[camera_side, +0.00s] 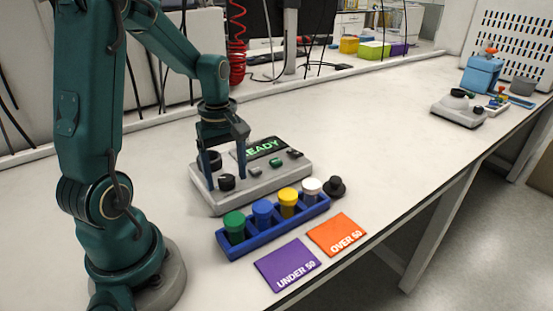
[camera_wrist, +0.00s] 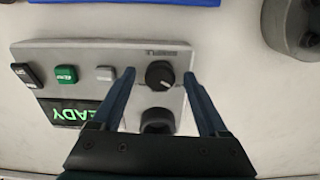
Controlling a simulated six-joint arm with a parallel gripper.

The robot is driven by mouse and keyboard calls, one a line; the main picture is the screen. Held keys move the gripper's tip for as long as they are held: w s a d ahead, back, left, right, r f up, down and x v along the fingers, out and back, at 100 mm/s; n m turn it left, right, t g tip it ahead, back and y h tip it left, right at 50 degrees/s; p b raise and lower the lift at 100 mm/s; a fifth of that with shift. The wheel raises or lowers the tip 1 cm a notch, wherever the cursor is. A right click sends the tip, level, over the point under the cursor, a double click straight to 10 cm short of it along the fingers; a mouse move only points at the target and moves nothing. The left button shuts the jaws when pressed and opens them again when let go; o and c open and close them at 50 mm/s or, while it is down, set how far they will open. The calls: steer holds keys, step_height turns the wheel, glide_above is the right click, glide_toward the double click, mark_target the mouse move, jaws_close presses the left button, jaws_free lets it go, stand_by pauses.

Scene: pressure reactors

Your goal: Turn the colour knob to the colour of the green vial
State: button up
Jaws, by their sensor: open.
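The grey control box (camera_side: 255,188) has a display (camera_side: 265,147) ending in "EADY" in green. Two black knobs sit at its left end in the side view: a front knob (camera_side: 227,182) and a rear knob (camera_side: 212,160). My gripper (camera_side: 223,173) is open and points down over them. In the wrist view, the front knob (camera_wrist: 160,75) lies between the fingertips (camera_wrist: 158,76), with a pale pointer mark; contact cannot be told. The rear knob (camera_wrist: 157,117) is partly hidden by my gripper. Which knob sets colour cannot be read. The green vial (camera_side: 235,224) stands leftmost in the blue rack (camera_side: 273,232).
Blue (camera_side: 263,211), yellow (camera_side: 288,200) and white (camera_side: 311,188) vials share the rack. A black round piece (camera_side: 335,187) stands beside it. Purple (camera_side: 287,265) and orange (camera_side: 337,235) cards lie in front. A second station (camera_side: 458,107) is far right; the table between is clear.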

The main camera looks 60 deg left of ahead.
jaws_close()
steer(key=shift+m, duration=0.4)
steer(key=m, duration=0.5)
steer(key=shift+m, duration=0.3)
steer(key=m, duration=0.5)
steer(key=shift+m, duration=0.3)
jaws_free()
steer(key=shift+s, duration=0.1)
